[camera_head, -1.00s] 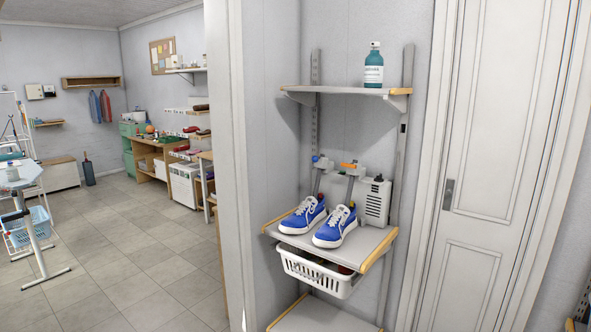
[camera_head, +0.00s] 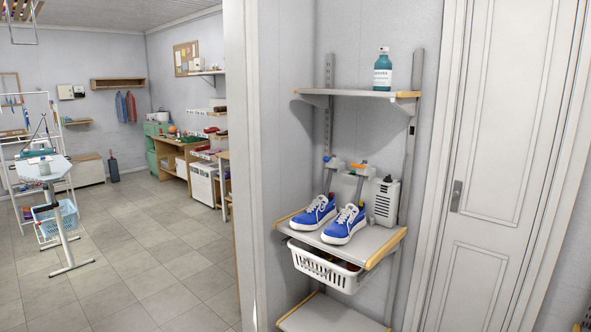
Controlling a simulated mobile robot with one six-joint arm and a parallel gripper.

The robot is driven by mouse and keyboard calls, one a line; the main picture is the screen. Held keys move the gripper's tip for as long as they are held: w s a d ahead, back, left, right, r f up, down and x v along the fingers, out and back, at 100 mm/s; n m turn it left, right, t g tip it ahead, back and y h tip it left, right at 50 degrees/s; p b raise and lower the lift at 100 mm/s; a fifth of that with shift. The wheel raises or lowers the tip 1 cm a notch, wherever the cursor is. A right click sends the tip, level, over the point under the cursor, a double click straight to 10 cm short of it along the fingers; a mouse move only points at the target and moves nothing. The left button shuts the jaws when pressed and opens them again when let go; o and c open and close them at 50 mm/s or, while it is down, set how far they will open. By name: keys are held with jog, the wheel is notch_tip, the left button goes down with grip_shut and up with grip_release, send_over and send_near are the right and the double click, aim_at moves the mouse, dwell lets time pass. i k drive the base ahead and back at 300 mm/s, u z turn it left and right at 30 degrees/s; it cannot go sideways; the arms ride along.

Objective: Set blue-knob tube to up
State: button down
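On the middle shelf (camera_head: 380,243) of a wall rack stands a grey-white dryer unit (camera_head: 385,201) with two tubes rising beside it. The blue-knob tube (camera_head: 328,177) is the left one, with a small blue knob (camera_head: 327,158) near its top. The other tube (camera_head: 358,186) has an orange knob (camera_head: 361,166). Blue sneakers (camera_head: 345,222) with white soles stand in front of the tubes and hide their lower parts. The exact tilt of the blue-knob tube is too small to tell. My gripper is not in view.
A teal bottle (camera_head: 382,70) stands on the upper shelf (camera_head: 345,93). A white basket (camera_head: 322,272) hangs under the middle shelf. A closed door (camera_head: 490,180) is at right. Open tiled floor (camera_head: 140,240) lies at left, with an ironing board (camera_head: 42,170).

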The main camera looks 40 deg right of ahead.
aim_at(326, 159)
jog(key=z, duration=0.4)
jog(key=k, duration=0.15)
jog(key=u, duration=1.9)
jog(key=k, duration=1.35)
jog(key=z, duration=0.8)
jog(key=i, duration=1.4)
jog(key=z, duration=0.05)
